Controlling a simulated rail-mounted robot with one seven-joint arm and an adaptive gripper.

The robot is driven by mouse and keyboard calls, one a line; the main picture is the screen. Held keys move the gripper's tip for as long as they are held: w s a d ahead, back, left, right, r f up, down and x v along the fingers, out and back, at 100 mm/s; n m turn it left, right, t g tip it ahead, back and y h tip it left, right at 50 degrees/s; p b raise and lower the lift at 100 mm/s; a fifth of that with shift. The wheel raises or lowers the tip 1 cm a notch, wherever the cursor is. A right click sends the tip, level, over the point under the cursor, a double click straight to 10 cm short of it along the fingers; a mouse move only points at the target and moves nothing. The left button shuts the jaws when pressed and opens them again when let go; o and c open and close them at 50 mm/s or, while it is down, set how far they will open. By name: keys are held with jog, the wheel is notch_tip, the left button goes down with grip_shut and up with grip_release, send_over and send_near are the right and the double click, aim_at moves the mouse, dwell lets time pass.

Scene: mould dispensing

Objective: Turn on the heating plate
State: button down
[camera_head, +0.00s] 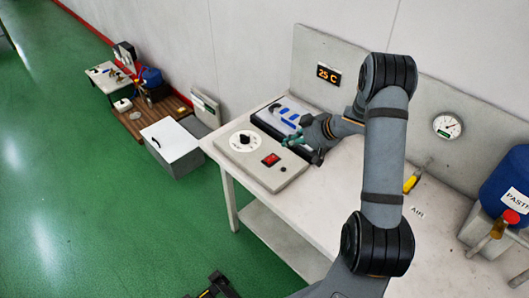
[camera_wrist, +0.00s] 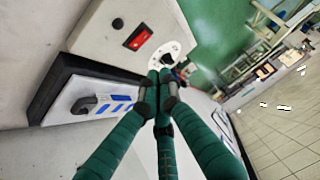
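The heating plate's pale control box (camera_head: 262,172) is at the left end of the bench. It carries a white dial with a black knob (camera_head: 244,140), a red rocker switch (camera_head: 271,159) and a small black button. The red switch also shows in the wrist view (camera_wrist: 138,37). Behind the box is the black plate, with a blue and white piece (camera_head: 288,116) on it. My gripper (camera_head: 291,142) is over the right part of the plate, apart from the switch. In the wrist view its green fingers meet at the tips (camera_wrist: 160,76), with nothing seen between them, partly covering the dial.
A display (camera_head: 329,74) on the back panel reads 25 C. A round gauge (camera_head: 447,126) is at the right. A blue container (camera_head: 507,185), a yellow-handled tool (camera_head: 411,183) and the wall limit the bench's right and back. The bench front (camera_head: 300,210) is clear.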

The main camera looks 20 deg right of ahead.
send_over(270, 162)
jog(key=shift+m, duration=0.3)
notch_tip(270, 162, down, 7)
jog(key=shift+d+f+p, duration=0.1)
jog(key=shift+p, duration=0.3)
notch_tip(270, 162, down, 2)
jog(key=shift+f, duration=0.25)
jog(key=shift+s+f+p, duration=0.15)
jog(key=shift+f+p, duration=0.15)
jog(key=shift+f, duration=0.3)
jog(key=shift+f, duration=0.1)
